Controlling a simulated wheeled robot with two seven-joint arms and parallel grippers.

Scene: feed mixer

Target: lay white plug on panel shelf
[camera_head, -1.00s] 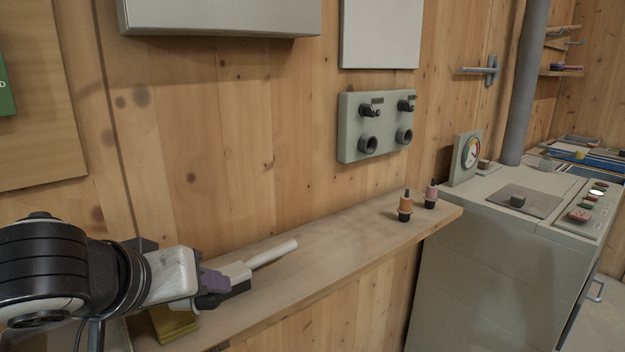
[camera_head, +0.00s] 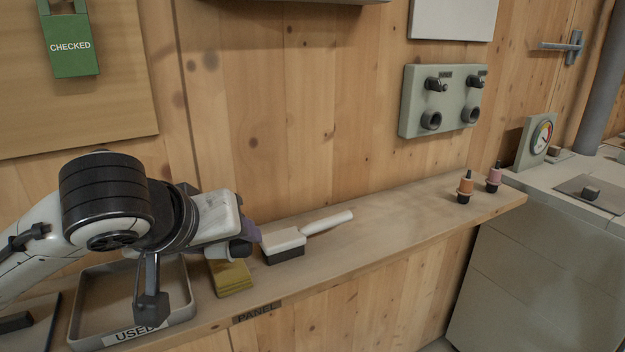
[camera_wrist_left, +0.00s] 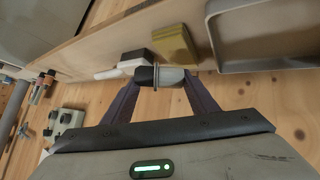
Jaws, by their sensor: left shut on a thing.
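My left gripper (camera_head: 250,236) is shut on the white plug, above the shelf's back part and beside the wall. In the left wrist view the plug (camera_wrist_left: 174,77) lies crosswise between the purple fingers (camera_wrist_left: 166,84), with a dark end and a pale collar. My right gripper is not in view.
A white-handled brush (camera_head: 284,242) and a yellow block (camera_head: 231,280) lie near the gripper. A grey USED tray (camera_head: 187,302) is left. An orange plug (camera_head: 465,186) and a pink plug (camera_head: 494,176) stand at the right end. Mid-shelf is clear. A socket box (camera_head: 440,101) hangs above.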

